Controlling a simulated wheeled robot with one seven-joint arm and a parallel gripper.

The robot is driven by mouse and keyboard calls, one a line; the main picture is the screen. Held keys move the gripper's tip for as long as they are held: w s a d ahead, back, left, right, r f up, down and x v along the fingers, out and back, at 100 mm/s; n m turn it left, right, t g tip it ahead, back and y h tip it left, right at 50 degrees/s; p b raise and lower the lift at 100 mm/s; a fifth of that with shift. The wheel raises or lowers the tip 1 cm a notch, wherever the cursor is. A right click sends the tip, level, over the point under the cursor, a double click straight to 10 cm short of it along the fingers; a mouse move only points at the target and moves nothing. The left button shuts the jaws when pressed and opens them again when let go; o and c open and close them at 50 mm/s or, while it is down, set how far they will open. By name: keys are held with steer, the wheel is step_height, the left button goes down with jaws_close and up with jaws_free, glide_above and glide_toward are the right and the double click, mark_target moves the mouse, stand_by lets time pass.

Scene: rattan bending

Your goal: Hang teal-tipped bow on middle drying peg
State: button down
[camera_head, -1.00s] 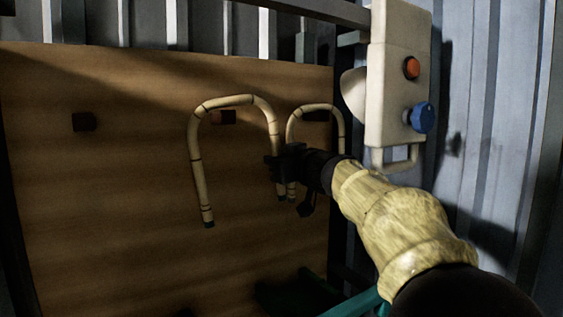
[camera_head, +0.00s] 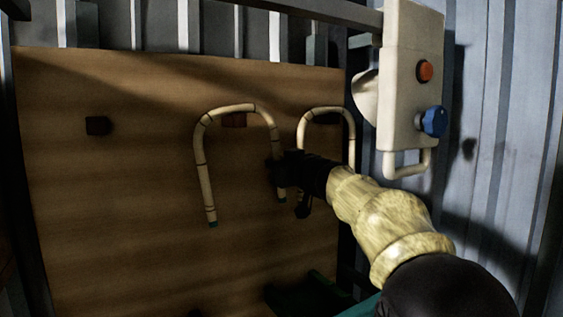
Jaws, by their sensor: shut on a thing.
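The bow (camera_head: 206,180) is a pale cane bent into an upside-down U with dark bands and teal tips. My gripper (camera_head: 281,172) is shut on its right leg, near the lower end. The bow hangs upright in front of the wooden board.
A second bow (camera_head: 327,110) hangs at the right, partly behind my gripper. A dark peg (camera_head: 97,126) on the board (camera_head: 120,200) at left is bare. A pale control box (camera_head: 410,90) with orange and blue knobs stands close to the right.

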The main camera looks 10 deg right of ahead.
steer(key=shift+s, duration=0.1)
stand_by(0.3)
steer(key=c, duration=1.3)
jaws_free()
steer(key=shift+o, duration=0.2)
steer(key=shift+s+d, duration=0.1)
steer(key=b+v, duration=0.3)
steer(key=v, duration=1.4)
